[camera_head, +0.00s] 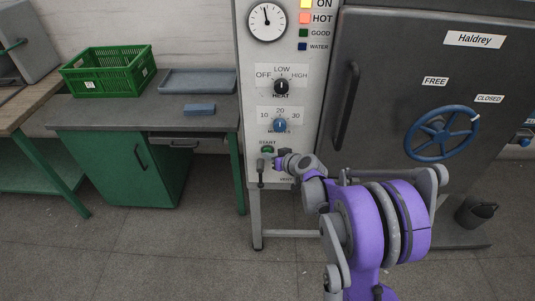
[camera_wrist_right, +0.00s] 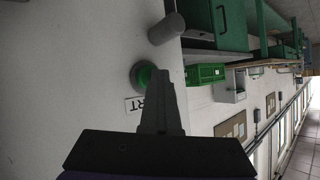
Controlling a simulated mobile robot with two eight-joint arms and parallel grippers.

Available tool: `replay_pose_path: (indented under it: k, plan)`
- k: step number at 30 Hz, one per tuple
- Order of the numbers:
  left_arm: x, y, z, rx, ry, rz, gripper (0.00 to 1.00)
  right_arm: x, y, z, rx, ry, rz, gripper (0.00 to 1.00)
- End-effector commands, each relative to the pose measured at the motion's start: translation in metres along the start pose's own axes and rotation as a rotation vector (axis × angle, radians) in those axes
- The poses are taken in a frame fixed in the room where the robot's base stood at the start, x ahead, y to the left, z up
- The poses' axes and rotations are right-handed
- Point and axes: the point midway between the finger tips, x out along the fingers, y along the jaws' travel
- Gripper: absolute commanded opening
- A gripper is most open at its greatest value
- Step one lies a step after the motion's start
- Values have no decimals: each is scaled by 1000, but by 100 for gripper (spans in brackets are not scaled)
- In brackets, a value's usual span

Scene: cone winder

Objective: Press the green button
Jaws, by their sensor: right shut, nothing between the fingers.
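The green button (camera_head: 267,149) sits under the START label on the pale control panel (camera_head: 247,100). In the right wrist view the round green button (camera_wrist_right: 144,75) shows in its grey ring, partly hidden by my fingers. My right gripper (camera_head: 277,159) is at the panel, just below and to the right of the button in the head view. In the right wrist view the shut, empty fingers (camera_wrist_right: 156,76) overlap the button's edge. I cannot tell whether they touch it. My left gripper is not in view.
A grey lever (camera_head: 261,172) sticks out just below the button; its end (camera_wrist_right: 166,29) shows close to the fingers. A blue knob (camera_head: 280,125) and a black knob (camera_head: 281,87) are above. A dark door with a blue wheel (camera_head: 442,133) stands right, a green bench (camera_head: 122,168) left.

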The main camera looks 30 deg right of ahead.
Motion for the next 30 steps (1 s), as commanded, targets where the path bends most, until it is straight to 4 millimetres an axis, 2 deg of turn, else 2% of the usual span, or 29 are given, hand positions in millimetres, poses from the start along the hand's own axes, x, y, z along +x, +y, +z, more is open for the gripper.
replay_pose_path:
  k: [1,5,21,30]
  plan:
    - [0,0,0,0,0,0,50,1,5,-3,1,7,12,0]
    - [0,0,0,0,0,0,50,-2,3,-1,0,7,12,0]
    - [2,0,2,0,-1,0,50,-38,-26,28,0,3,5,0]
    - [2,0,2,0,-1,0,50,-42,-29,30,0,2,5,0]
